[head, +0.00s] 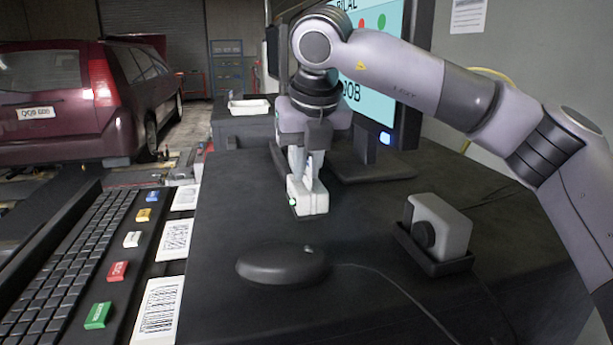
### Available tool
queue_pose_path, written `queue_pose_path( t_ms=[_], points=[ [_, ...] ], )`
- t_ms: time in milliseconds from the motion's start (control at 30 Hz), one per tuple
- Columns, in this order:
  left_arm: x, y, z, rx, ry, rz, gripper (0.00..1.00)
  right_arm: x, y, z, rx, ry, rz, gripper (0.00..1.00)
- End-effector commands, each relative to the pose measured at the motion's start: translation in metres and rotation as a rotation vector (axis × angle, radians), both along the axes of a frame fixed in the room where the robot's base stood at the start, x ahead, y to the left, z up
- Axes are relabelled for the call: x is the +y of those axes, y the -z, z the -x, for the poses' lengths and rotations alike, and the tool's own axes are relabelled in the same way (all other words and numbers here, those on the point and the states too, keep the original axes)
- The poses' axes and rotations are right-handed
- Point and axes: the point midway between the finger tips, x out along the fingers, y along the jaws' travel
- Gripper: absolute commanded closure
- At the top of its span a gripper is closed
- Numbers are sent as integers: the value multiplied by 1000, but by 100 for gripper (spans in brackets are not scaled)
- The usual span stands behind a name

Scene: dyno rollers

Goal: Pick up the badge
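A small white block (310,204) with a green light on its left end sits on the dark desk, under my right gripper; I cannot tell for sure whether it is the badge. My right gripper (306,180) points down, with its pale fingertips at the top of this block. The fingertips and the block are close in colour, so I cannot tell whether they are shut on it. My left gripper is not in view.
A monitor (373,95) stands behind my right arm. A black mouse (281,265) lies in front, and a grey device (440,228) sits in a black holder at right. Barcode cards (174,240), coloured blocks and a keyboard (68,250) are at left. A white tray (249,107) stands behind.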

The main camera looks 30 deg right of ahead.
Motion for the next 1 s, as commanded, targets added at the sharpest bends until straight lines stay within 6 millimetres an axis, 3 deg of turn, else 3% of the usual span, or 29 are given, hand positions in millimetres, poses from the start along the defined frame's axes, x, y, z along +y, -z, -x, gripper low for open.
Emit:
queue_pose_path(
  t_ms=[567, 767, 1000],
  points=[
    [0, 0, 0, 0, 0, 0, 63, 1, -7, 0, -2, 0, 0, 100],
    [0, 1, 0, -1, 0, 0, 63, 1, -31, 0, -4, 0, -2, 100],
    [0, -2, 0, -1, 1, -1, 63, 1, -87, 0, -5, 1, -2, 100]
  ],
)
